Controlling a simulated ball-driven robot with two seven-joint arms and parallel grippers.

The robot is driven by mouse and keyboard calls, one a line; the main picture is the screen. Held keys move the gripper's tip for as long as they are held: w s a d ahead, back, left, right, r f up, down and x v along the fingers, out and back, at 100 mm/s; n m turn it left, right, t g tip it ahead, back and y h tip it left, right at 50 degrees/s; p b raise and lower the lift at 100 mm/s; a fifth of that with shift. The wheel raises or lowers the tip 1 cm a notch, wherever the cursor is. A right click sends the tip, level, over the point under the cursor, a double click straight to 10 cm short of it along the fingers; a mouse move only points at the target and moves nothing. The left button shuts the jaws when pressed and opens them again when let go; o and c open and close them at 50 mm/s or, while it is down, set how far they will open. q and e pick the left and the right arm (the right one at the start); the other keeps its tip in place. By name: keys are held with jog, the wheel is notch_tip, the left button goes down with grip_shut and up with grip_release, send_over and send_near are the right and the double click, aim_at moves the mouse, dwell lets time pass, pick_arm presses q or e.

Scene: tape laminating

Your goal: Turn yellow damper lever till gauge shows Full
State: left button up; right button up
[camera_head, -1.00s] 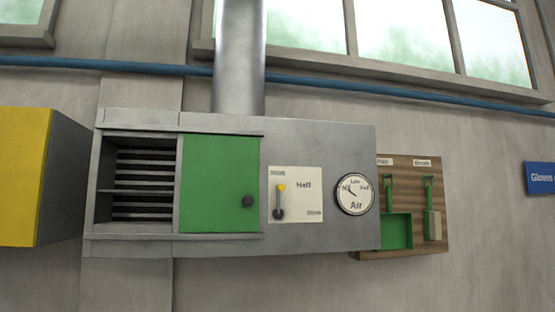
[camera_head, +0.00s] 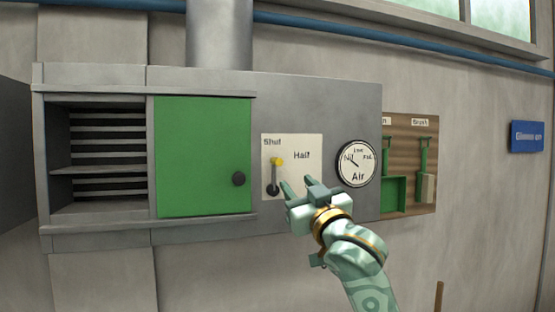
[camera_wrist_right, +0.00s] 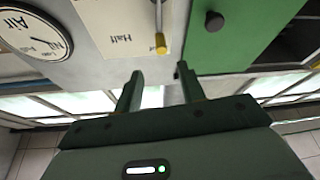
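The damper lever (camera_head: 275,174) has a yellow tip and a dark pivot, and stands upright on a cream plate with its tip near the word Shut. Its yellow tip also shows in the right wrist view (camera_wrist_right: 160,44), between and beyond my fingers. The round Air gauge (camera_head: 357,163) is right of the plate, and its needle points up-left towards Nil. My right gripper (camera_head: 296,183) is open and empty, in front of the plate's lower right, apart from the lever. Its spread fingers show in the wrist view (camera_wrist_right: 160,74). My left gripper is not in view.
A green door (camera_head: 203,155) with a dark knob is left of the plate, beside an open slatted compartment (camera_head: 100,205). A wooden board (camera_head: 408,155) with green tools hangs to the right. A blue pipe (camera_head: 400,44) runs above.

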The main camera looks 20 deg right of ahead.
aim_at(277, 162)
jog(key=p+x, duration=0.2)
jog(key=x, duration=0.9)
jog(key=shift+w, duration=0.2)
jog(key=shift+w+a+r, duration=0.1)
jog(key=shift+w+a, duration=0.05)
jog(key=shift+w, duration=0.5)
jog(key=shift+s, duration=0.1)
grip_shut()
